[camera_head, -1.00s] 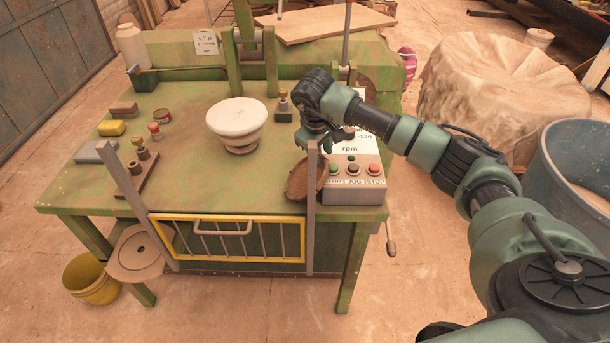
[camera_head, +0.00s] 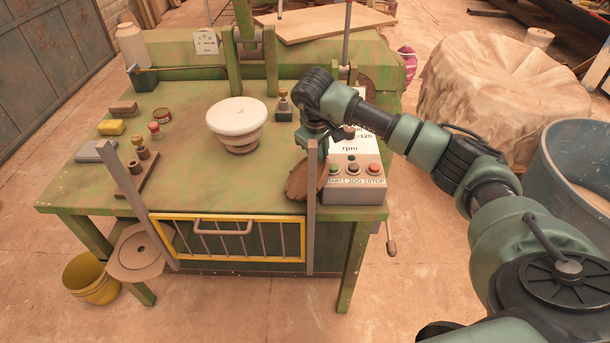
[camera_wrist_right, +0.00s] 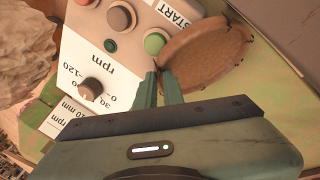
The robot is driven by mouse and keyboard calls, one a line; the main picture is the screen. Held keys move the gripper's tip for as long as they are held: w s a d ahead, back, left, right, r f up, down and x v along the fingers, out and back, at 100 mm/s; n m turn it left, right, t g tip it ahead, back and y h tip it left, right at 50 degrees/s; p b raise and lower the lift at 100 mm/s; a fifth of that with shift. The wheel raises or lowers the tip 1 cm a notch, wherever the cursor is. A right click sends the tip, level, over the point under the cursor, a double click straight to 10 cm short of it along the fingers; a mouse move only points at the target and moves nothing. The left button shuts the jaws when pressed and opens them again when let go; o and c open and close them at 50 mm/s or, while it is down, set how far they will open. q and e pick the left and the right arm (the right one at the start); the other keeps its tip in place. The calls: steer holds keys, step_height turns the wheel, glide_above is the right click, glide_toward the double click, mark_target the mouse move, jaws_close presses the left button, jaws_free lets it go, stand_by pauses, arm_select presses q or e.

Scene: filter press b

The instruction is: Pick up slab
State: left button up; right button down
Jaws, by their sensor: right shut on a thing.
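The slab (camera_head: 303,180) is a brown, round, flat disc at the front right of the green bench, beside the grey control box. It is tilted, and a grey post hides part of it in the head view. My right gripper (camera_head: 318,152) is at its upper edge. In the right wrist view, the two green fingers (camera_wrist_right: 168,78) are closed together on the near rim of the slab (camera_wrist_right: 207,52). Whether the slab still touches the bench I cannot tell. My left gripper is not in view.
The control box (camera_head: 354,182) with coloured buttons stands just right of the slab. A yellow-framed guard (camera_head: 236,217) and grey posts (camera_head: 311,225) line the bench front. A white-topped round press piece (camera_head: 236,118) stands mid-bench.

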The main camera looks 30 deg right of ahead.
stand_by(0.9)
steer(key=shift+r, duration=0.45)
step_height(320, 180, up, 27)
steer(key=p, duration=0.1)
stand_by(0.6)
